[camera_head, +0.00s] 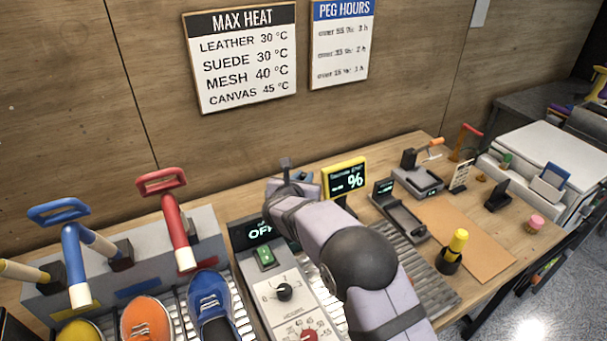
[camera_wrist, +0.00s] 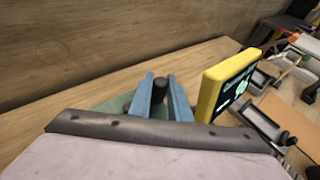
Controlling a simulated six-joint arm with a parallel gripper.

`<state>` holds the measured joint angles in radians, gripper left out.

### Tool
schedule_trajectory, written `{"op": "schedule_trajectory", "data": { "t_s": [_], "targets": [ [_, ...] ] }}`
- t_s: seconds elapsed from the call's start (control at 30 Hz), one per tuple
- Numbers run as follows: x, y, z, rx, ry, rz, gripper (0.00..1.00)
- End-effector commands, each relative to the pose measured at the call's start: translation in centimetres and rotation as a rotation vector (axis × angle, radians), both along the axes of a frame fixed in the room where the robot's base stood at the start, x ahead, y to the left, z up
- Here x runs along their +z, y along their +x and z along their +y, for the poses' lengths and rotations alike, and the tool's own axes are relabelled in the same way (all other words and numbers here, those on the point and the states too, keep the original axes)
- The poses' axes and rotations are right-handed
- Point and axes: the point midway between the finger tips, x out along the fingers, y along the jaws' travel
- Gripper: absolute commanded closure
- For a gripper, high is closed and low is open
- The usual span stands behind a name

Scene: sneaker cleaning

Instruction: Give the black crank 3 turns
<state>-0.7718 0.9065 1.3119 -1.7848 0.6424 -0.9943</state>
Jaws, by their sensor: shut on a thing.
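My gripper (camera_wrist: 161,92) has its two blue fingers shut on a dark upright knob (camera_wrist: 160,78), which looks like the black crank's handle. The rest of the crank is hidden behind the fingers and wrist, so its arm angle cannot be told. A grey-green surface (camera_wrist: 118,104) shows beside the fingers and may be part of its housing. In the head view my gripper (camera_head: 303,177) is mostly behind my wrist, near the back of the table, left of the yellow-framed display (camera_head: 344,178). The crank cannot be made out clearly there.
The yellow-framed display (camera_wrist: 222,85) stands close to the right of my fingers. A control panel (camera_head: 266,312) with a black dial lies in front, left of my arm. Sneakers (camera_head: 147,322) and red and blue handles stand left. The wooden wall (camera_head: 140,120) is behind.

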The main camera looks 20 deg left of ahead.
Motion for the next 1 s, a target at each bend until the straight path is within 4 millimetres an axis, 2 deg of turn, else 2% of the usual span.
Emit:
{"op": "schedule_trajectory", "data": {
  "t_s": [0.4, 0.43, 0.5, 0.83, 1.0],
  "targets": [
    [0.1, -0.2, -0.1, -0.049, 0.0, 0.0, 1.0],
    [0.1, -0.2, -0.1, -0.049, 0.0, 0.0, 0.76],
    [0.1, -0.2, -0.1, -0.048, -0.001, 0.0, 0.65],
    [0.1, -0.4, -0.1, -0.048, 0.0, 0.0, 0.65],
    [0.4, -1.2, -0.1, -0.047, 0.0, 0.0, 0.65]
  ]
}}
